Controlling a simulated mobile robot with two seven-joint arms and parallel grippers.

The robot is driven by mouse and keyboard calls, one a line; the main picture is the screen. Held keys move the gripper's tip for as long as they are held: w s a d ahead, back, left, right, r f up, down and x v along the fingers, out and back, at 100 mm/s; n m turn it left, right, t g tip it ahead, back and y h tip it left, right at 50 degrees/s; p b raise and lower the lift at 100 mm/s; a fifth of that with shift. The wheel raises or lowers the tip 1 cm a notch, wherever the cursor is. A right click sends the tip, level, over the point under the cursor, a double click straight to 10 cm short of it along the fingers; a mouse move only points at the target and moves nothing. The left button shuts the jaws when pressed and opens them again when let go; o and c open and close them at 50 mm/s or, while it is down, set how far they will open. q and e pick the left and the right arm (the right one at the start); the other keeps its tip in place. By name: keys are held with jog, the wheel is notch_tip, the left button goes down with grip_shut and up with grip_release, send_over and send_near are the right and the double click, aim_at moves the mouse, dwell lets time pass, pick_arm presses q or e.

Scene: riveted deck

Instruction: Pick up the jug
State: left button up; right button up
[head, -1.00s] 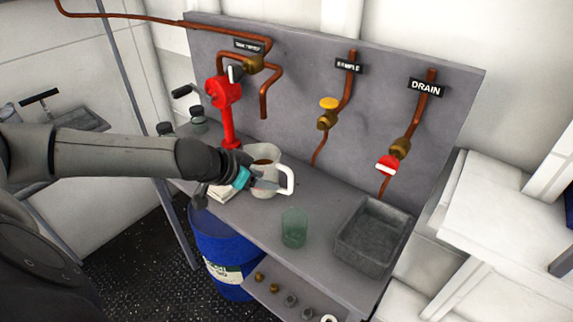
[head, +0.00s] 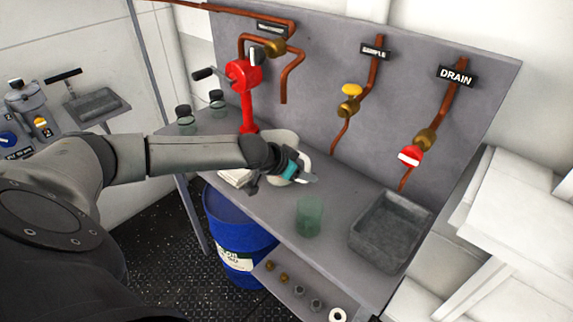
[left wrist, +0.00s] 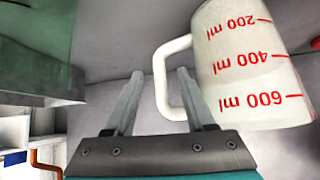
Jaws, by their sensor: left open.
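The white jug (head: 284,138) stands on the grey bench, largely hidden behind my left gripper and forearm in the head view. In the left wrist view the jug (left wrist: 245,65) shows red ml markings, upside down, and its handle points left. My left gripper (head: 306,180) is open at the handle's side of the jug. In the left wrist view its fingers (left wrist: 158,84) lie either side of the handle's outer bar, with the right finger overlapping the handle's opening. I cannot tell whether they touch it. My right gripper is not in view.
A green glass beaker (head: 309,217) stands close in front on the right, with a grey tray (head: 391,231) beyond it. A red hand pump (head: 246,85) stands behind the jug. Copper pipes with valves run down the back panel. A blue drum (head: 240,240) is below.

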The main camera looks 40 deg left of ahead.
pick_arm(q)
jog(key=b+x, duration=0.1)
jog(key=x, duration=0.3)
jog(key=shift+w, duration=0.15)
jog(key=shift+w+f+b, duration=0.3)
grip_shut()
dwell(1.1)
jog(key=shift+r, duration=0.1)
